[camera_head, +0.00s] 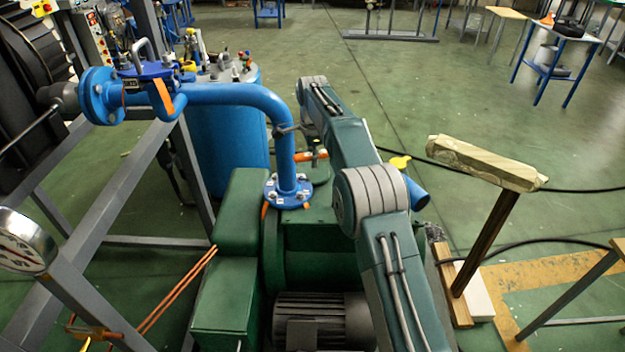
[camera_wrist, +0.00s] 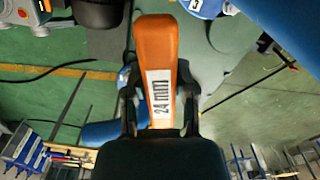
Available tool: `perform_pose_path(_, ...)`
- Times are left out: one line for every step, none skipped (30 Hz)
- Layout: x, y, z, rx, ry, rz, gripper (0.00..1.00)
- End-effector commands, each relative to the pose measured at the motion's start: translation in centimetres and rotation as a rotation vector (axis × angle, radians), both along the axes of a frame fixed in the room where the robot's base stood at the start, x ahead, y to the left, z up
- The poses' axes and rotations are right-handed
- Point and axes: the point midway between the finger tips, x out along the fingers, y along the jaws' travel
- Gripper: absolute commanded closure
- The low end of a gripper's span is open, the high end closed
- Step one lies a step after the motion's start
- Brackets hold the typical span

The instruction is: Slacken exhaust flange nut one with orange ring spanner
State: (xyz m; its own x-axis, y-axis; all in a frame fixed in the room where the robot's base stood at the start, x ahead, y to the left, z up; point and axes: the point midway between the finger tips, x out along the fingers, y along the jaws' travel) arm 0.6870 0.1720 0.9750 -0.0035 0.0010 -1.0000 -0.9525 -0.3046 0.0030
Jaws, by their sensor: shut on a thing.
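In the wrist view my gripper (camera_wrist: 159,80) is shut on the orange ring spanner (camera_wrist: 157,45), its two dark fingers on either side of the handle. The handle has a white label reading "24 mm" and points away from the palm. The spanner's ring end cannot be made out. A blue round part with a numbered white label (camera_wrist: 199,6) shows at the top edge, apart from the handle. In the head view a blue bolted flange (camera_head: 288,191) joins the blue pipe to the green pump. I cannot tell which nut is exhaust flange nut one.
A blue pipe (camera_head: 235,94) arches from the valve flange (camera_head: 100,95) down to the pump (camera_head: 317,245). A grey frame (camera_head: 105,215) and a gauge (camera_head: 24,240) stand at left. A wooden-topped stand (camera_head: 485,165) is at right. Open green floor lies behind.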

Motion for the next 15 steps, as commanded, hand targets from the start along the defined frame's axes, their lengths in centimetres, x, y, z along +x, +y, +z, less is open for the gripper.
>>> perform_pose_path(-0.1, 0.0, -1.6, -0.001, 0.004, 0.0, 1.0)
perform_pose_path(-0.1, 0.0, -2.4, -0.001, 0.004, 0.0, 1.0)
perform_pose_path(-0.1, 0.0, -3.6, -0.001, 0.004, 0.0, 1.0)
perform_pose_path(-0.1, 0.0, -4.4, -0.001, 0.004, 0.0, 1.0)
perform_pose_path(-0.1, 0.0, -5.1, -0.001, 0.003, 0.0, 1.0)
perform_pose_path(-0.1, 0.0, -6.0, -0.001, 0.002, 0.0, 1.0)
perform_pose_path(0.0, 0.0, -6.6, 0.0, 0.001, 0.001, 1.0)
perform_pose_path(-0.1, 0.0, -7.0, 0.0, 0.001, 0.001, 1.0)
perform_pose_path(0.0, 0.0, -7.4, -0.001, -0.001, 0.001, 1.0)
perform_pose_path(0.0, 0.0, -7.7, 0.0, -0.002, 0.001, 1.0)
perform_pose_path(0.0, 0.0, -7.8, 0.0, -0.002, 0.001, 1.0)
perform_pose_path(0.0, 0.0, -8.0, 0.0, -0.003, 0.0, 1.0)
perform_pose_path(0.0, 0.0, -8.0, 0.0, -0.003, 0.0, 1.0)
perform_pose_path(0.0, 0.0, -8.1, 0.0, -0.003, 0.0, 1.0)
perform_pose_path(0.0, 0.0, -8.1, 0.0, -0.003, 0.0, 1.0)
